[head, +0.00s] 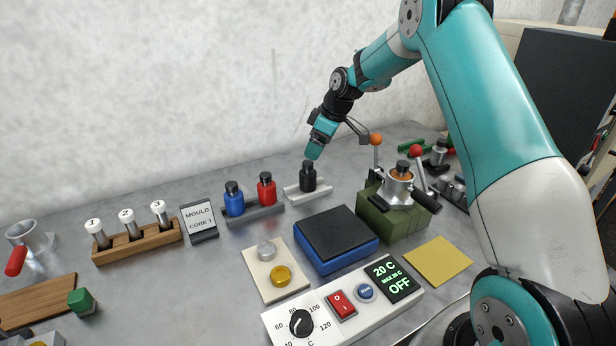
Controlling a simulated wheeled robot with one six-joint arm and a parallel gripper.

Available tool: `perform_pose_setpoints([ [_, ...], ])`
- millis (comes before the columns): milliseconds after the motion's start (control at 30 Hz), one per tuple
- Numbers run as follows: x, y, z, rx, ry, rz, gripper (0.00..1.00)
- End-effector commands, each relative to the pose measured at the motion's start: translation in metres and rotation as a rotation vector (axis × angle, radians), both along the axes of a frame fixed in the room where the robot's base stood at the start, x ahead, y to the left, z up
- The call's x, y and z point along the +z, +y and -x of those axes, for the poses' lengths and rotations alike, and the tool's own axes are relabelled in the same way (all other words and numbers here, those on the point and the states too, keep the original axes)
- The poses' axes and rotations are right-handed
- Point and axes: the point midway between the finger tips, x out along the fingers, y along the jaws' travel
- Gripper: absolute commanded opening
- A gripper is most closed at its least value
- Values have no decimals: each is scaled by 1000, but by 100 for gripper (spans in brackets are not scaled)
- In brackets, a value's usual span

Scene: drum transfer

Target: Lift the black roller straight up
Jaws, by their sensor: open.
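The black roller (308,179) stands upright, with its narrower black top up, in a pale grey holder (292,195) near the back wall. My gripper (313,154) is over the roller, its teal end pointing down and tilted slightly. The fingertips look close above the roller's top; whether they reach around it is too small to tell. The gripper is open, and nothing shows held in it.
A blue roller (234,203) and a red roller (267,192) stand left of the black one in a dark holder. An olive block with a metal pot (397,190) and orange- and red-knobbed levers stands to the right. A black-topped blue block (335,240) lies in front.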

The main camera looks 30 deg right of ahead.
Motion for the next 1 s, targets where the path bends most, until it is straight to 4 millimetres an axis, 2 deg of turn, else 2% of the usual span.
perform_pose_setpoints([
  [133, -25, 8, -7, 1, 3, -1, 83],
  [433, -49, 15, -13, 1, 3, -1, 83],
  [700, -85, 23, -20, 0, 1, -1, 83],
  [967, -89, 24, -22, 0, -1, -1, 83],
  [1000, -89, 24, -22, 0, -1, -1, 78],
])
